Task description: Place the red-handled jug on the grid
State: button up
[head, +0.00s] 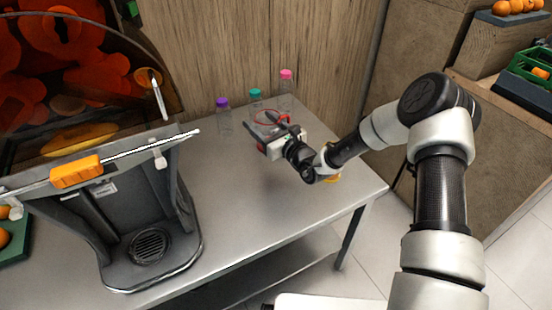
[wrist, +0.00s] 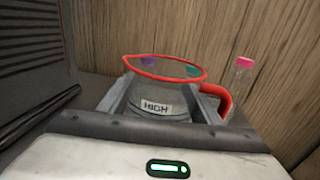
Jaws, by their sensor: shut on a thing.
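The jug (wrist: 152,90) is clear, with a red rim, a red handle on its right side and a label reading "HIGH" in the wrist view. My gripper (wrist: 160,104) is shut on its body, one finger on each side. In the head view the red rim (head: 270,117) shows at my gripper (head: 264,125), over the back part of the table. I cannot tell whether the jug's base touches the table. The round dark grid (head: 149,245) lies in the base of the juicer (head: 150,205), to the left of my gripper. Nothing stands on the grid.
Bottles with purple (head: 222,103), teal (head: 256,93) and pink (head: 286,75) caps stand along the wooden back wall. The metal table (head: 250,205) is clear between my gripper and the juicer. An orange tap bar (head: 76,171) overhangs the juicer's front.

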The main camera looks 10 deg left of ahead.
notch_tip(320, 180, down, 9)
jog(key=shift+f+b, duration=0.15)
jog(key=shift+b, duration=1)
jog(key=shift+f, duration=0.15)
jog(key=o, duration=1.1)
